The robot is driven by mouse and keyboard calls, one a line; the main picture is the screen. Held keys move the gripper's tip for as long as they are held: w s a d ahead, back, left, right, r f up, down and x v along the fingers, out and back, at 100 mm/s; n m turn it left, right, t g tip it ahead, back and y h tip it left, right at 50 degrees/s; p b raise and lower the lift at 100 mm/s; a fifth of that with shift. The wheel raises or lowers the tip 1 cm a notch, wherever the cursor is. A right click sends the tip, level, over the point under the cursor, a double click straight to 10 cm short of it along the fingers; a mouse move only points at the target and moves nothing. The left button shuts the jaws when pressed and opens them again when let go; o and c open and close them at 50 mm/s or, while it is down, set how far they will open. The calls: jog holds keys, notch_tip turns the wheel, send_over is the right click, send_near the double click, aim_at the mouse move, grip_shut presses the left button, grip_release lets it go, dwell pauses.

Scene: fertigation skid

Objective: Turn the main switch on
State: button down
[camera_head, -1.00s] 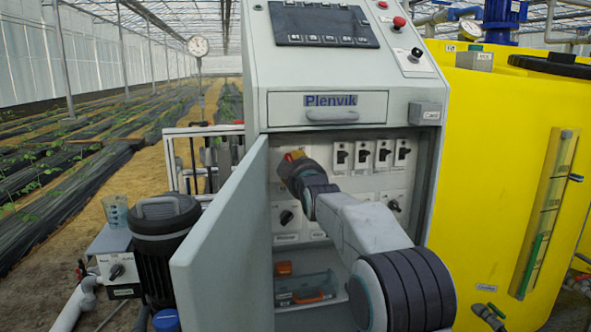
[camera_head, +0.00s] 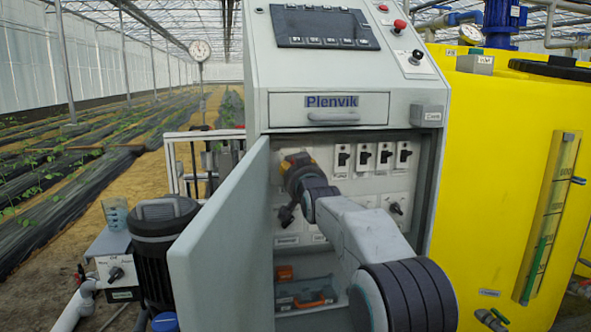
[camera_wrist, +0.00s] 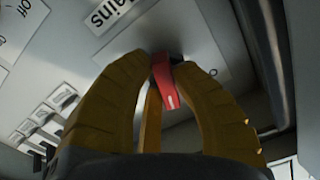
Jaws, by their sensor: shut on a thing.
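The main switch is a red handle (camera_wrist: 164,82) on a grey plate in the wrist view, beside a label whose visible end reads "ains". My gripper (camera_wrist: 172,66) has its yellow fingers on both sides of the handle and is shut on it. In the head view my gripper (camera_head: 297,160) reaches into the open cabinet at the upper left of its inner panel. It hides most of the switch there. The handle's exact position against the on and off marks cannot be told.
The open cabinet door (camera_head: 222,245) stands close left of my arm. A row of black-handled switches (camera_head: 364,157) is to the right of my gripper, and a rotary knob (camera_head: 396,208) is lower right. A drawer (camera_head: 328,108) is above. A yellow tank (camera_head: 490,160) stands right of the cabinet.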

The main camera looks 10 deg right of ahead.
jog(key=shift+m, duration=0.8)
jog(key=c, duration=1)
grip_release()
jog(key=shift+s, duration=5.95)
